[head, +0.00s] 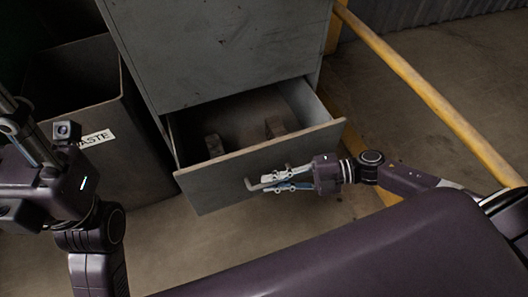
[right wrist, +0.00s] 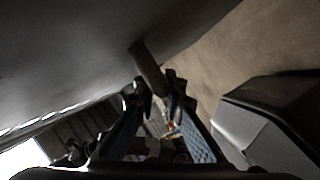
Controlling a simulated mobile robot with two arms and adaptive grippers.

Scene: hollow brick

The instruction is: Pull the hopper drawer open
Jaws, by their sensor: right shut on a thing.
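The hopper drawer (head: 215,188) is the grey metal drawer low in the cabinet (head: 215,50), and in the head view it stands pulled out, its inside showing. A bar handle (head: 251,185) sits on its front panel. My right gripper (head: 272,181) reaches in from the right and is shut on this handle. In the right wrist view the handle (right wrist: 148,66) runs between the fingertips (right wrist: 160,98). My left arm is at the left edge of the head view; its gripper (head: 14,118) is partly cut off, and its finger state is unclear.
Two brownish blocks (head: 214,146) (head: 275,127) are in the drawer. A dark bin marked WASTE (head: 130,150) stands left of the cabinet. A yellow rail (head: 430,92) runs along the right. Bare concrete floor lies in front of the drawer.

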